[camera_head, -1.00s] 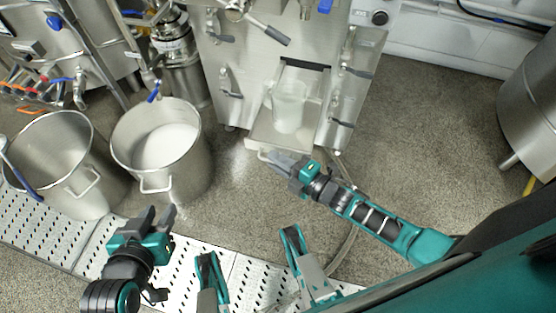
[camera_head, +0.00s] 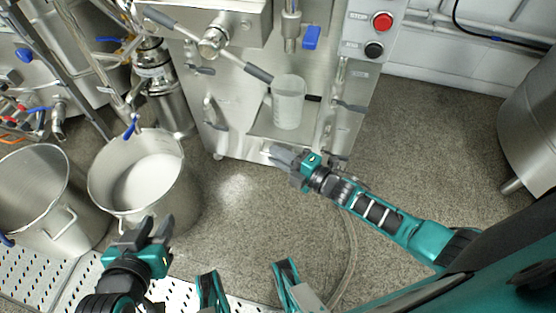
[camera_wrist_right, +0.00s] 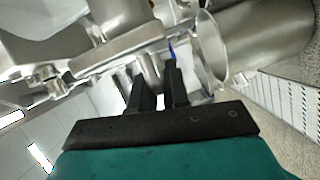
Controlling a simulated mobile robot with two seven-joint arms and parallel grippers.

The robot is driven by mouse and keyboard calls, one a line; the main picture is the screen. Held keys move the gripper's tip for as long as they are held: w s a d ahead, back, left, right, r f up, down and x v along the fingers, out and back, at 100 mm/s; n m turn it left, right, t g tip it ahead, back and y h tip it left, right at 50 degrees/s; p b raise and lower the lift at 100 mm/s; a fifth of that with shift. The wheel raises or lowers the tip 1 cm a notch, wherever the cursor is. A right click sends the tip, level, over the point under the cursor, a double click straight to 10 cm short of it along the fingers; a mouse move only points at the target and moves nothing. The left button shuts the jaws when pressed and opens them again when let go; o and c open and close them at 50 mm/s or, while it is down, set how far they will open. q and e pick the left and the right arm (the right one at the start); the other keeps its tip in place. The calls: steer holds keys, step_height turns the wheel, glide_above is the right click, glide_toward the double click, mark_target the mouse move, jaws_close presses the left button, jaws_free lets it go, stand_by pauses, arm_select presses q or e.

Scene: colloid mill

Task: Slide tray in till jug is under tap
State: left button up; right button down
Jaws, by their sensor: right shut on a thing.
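The translucent jug (camera_head: 289,102) stands upright on the metal tray (camera_head: 262,128) at the front of the steel machine. The tap (camera_head: 291,30), with a blue handle, is above the jug in the head view, with a gap between them; exact alignment in depth is hard to tell. My right gripper (camera_head: 280,157) is at the tray's front edge, shut on what looks like its handle; the grasp is partly hidden. In the right wrist view its dark fingers (camera_wrist_right: 158,85) are close together against metal parts. My left gripper (camera_head: 143,228) is open and empty, near the large pot.
A large steel pot (camera_head: 138,180) with pale contents stands left of the machine, beside another pot (camera_head: 38,200). A red stop button (camera_head: 382,21) is on the machine's upper right. A hose (camera_head: 347,245) lies on the floor.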

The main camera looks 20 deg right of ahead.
steer(key=shift+d, duration=0.1)
arm_select(q)
steer(key=shift+f, duration=0.15)
arm_select(e)
steer(key=c, duration=1.2)
jaws_free()
arm_select(q)
steer(key=shift+a, duration=0.1)
